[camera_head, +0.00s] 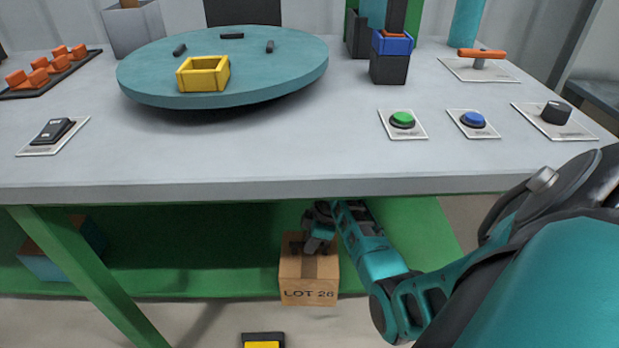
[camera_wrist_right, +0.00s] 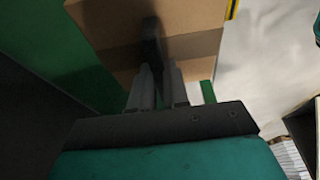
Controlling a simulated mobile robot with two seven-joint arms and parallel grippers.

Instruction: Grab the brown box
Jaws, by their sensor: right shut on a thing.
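The brown box (camera_head: 309,277), marked "LOT 26", is below the table top, in front of or at the front edge of the green lower shelf. I cannot tell whether it rests on the shelf or hangs free. My right gripper (camera_head: 318,232) is at the top of the box, shut on it. In the right wrist view the box (camera_wrist_right: 120,18) fills the upper middle, and the gripper's fingers (camera_wrist_right: 156,85) reach up to it, with a dark part at the fingertips. The exact grip spot is partly hidden. My left gripper is not in view.
The grey table top (camera_head: 300,150) lies above the box, and a green leg (camera_head: 90,270) slants at left. A turntable (camera_head: 285,75) carries a yellow square frame (camera_head: 203,87). A green button (camera_head: 402,119) and blue button (camera_head: 473,120) sit at right. A teal-sided crate (camera_head: 62,262) is on the shelf.

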